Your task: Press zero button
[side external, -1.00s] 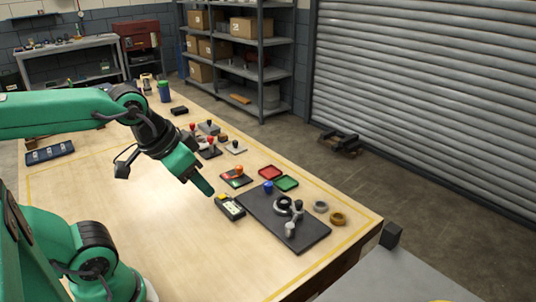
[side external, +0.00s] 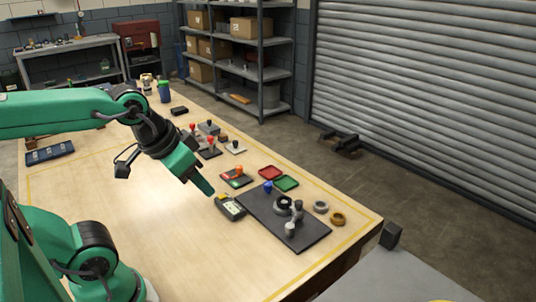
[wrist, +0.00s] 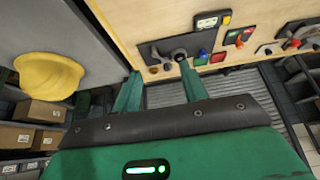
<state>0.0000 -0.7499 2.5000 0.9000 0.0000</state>
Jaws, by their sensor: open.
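A small dark device (side external: 231,208) with a pale display lies on the table beside the black plate. A yellow patch (side external: 221,197), which looks like a button, is at its far end; no label is legible. In the wrist view, the device (wrist: 208,22) is near the top, with the yellow patch (wrist: 227,19) right of the display. My gripper (side external: 207,188) is above the table, just left of the device in the side view and apart from it. In the wrist view, my gripper (wrist: 160,72) has its two fingers spread, with nothing between them.
Red (side external: 270,172) and green (side external: 287,183) trays and a module with an orange knob (side external: 238,171) lie nearby. The table's near left is clear.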

